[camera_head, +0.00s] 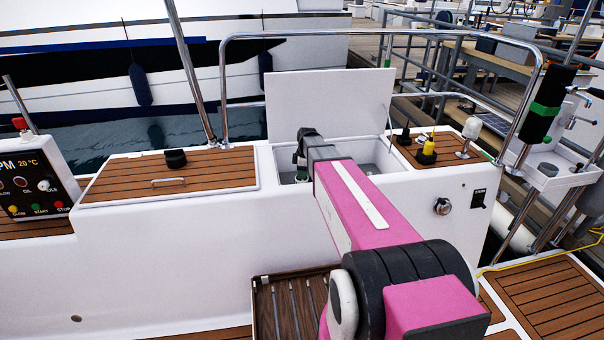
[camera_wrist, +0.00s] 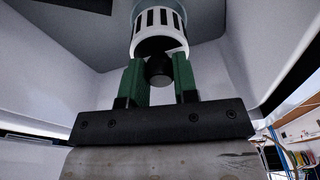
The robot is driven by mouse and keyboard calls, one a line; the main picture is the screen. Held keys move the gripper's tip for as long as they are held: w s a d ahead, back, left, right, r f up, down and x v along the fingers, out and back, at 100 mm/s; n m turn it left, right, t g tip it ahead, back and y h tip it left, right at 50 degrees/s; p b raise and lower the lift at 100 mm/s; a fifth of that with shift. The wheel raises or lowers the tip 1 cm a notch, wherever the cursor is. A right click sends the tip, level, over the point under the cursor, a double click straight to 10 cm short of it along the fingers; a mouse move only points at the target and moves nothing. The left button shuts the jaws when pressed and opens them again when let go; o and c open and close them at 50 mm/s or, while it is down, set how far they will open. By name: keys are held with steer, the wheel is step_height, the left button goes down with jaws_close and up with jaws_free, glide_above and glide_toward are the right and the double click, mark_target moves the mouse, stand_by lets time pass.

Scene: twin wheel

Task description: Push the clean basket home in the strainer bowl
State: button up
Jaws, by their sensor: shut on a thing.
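In the wrist view the white slotted basket (camera_wrist: 160,46) is at the top middle, beyond my fingertips. A dark round knob (camera_wrist: 159,72) hangs at its near end. My gripper (camera_wrist: 159,80) has its two green fingers on either side of this knob and is shut on it. A grey-green rim (camera_wrist: 152,6), perhaps of the strainer bowl, shows around the basket's far end. I cannot tell how deep the basket sits in it. In the head view my arm reaches into the open locker, and the basket and bowl cannot be made out there.
The locker's white lid (camera_head: 325,100) stands open behind my arm. Pale locker walls (camera_wrist: 225,95) are close on both sides of my gripper. A teak hatch (camera_head: 165,178) with a black knob lies to the left. A yellow-topped fitting (camera_head: 427,150) stands to the right.

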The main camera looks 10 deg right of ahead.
mark_target(302, 182)
steer(key=shift+f, duration=2.8)
steer(key=o, duration=1)
steer(key=r, duration=0.7)
steer(key=d+r, duration=0.1)
steer(key=r, duration=0.2)
steer(key=shift+s+d+r, duration=0.1)
steer(key=shift+r, duration=0.25)
steer(key=shift+d, duration=0.1)
